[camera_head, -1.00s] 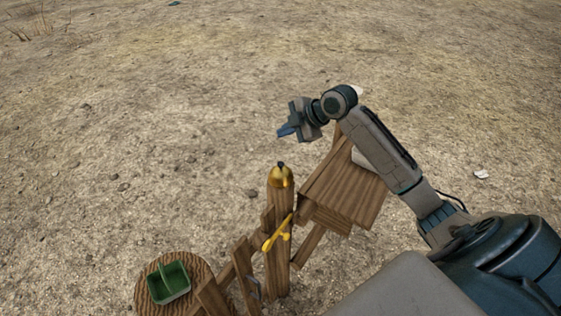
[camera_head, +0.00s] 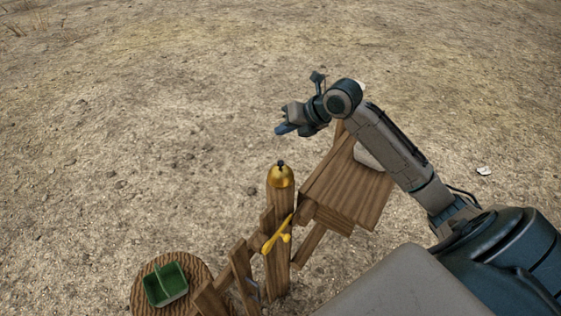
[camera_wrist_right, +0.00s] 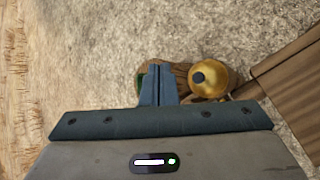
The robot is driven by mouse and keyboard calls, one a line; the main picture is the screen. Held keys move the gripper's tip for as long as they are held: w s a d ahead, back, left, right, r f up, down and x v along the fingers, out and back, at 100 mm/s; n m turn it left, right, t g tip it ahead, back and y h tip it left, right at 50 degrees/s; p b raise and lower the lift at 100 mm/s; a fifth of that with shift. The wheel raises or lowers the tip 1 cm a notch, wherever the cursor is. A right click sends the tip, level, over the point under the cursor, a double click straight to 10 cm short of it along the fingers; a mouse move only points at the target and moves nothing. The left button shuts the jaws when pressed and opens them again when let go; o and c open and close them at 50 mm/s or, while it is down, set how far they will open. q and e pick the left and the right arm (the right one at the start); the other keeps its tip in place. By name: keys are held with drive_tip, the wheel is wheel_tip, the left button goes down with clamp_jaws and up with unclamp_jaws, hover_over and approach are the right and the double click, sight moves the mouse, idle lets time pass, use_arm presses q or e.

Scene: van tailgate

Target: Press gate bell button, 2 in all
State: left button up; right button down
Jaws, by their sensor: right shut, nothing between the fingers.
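The gate bell is a brass dome (camera_head: 281,178) with a dark button (camera_head: 281,163) on top. It sits on top of a wooden gate post (camera_head: 278,240). My right gripper (camera_head: 279,131) is shut and empty, above the bell in the head view and apart from it. In the right wrist view the closed fingertips (camera_wrist_right: 158,70) show left of the bell dome (camera_wrist_right: 211,80) and its dark button (camera_wrist_right: 198,77). My left gripper is not in view.
A yellow Y-shaped thing (camera_head: 277,238) is on the post's front. A wooden shelf (camera_head: 345,190) stands right of the post. A green divided tray (camera_head: 166,284) rests on a round wooden stump (camera_head: 142,302) at lower left. Open dry ground lies beyond.

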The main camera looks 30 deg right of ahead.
sight(281, 165)
wheel_tip(281, 165, down, 9)
drive_tip(key=b, duration=0.6)
drive_tip(key=shift+r, duration=0.1)
idle(2.1)
drive_tip(key=shift+f+b, duration=0.4)
drive_tip(key=shift+f+b, duration=0.5)
drive_tip(key=shift+f, duration=0.05)
idle(0.6)
drive_tip(key=shift+r, duration=0.1)
drive_tip(key=shift+r+p, duration=0.6)
drive_tip(key=shift+r, duration=0.3)
